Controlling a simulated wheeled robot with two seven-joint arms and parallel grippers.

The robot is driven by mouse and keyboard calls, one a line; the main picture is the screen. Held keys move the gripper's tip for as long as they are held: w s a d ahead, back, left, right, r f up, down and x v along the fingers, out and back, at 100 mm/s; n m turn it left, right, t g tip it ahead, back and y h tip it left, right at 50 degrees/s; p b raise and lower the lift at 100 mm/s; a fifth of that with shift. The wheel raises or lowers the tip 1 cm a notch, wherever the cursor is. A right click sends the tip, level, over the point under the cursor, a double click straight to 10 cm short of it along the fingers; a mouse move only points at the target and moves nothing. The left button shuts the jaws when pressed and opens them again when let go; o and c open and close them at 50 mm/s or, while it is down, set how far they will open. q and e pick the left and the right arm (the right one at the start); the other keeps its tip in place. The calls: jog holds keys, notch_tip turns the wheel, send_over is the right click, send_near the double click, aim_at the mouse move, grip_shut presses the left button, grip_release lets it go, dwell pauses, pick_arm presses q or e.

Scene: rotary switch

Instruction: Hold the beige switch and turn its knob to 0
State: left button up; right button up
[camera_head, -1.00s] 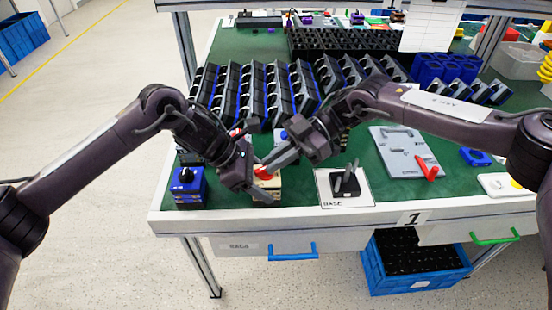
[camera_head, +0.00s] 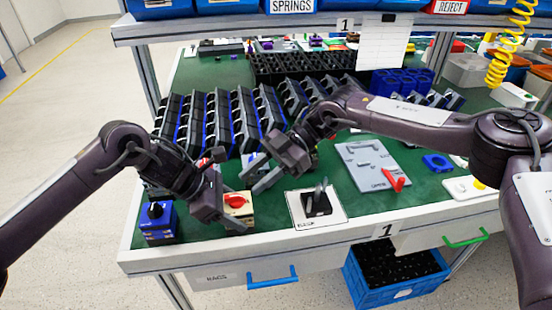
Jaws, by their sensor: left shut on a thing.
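The beige switch (camera_head: 243,213) stands near the front edge of the table, left of the white BASE card. Its red knob (camera_head: 236,200) faces up and is in plain view; I cannot read the knob's setting. My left gripper (camera_head: 232,222) is shut on the beige switch from its left and front side, hiding part of the body. My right gripper (camera_head: 256,177) is above and behind the switch, apart from the knob, with its two fingers spread and nothing between them.
A blue switch (camera_head: 158,222) with a black knob stands at the left front corner. A black holder (camera_head: 317,203) sits on the white card to the right. Rows of black units (camera_head: 215,122) fill the area behind. A grey board (camera_head: 372,168) with a red handle lies farther right.

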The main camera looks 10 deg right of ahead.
aim_at(236, 195)
jog(key=v, duration=0.8)
jog(key=shift+w+d, duration=0.2)
jog(key=shift+d, duration=0.15)
jog(key=shift+m+t, duration=0.3)
jog(key=x, duration=1.2)
jog(key=shift+s+r, duration=0.25)
jog(key=shift+s, duration=0.15)
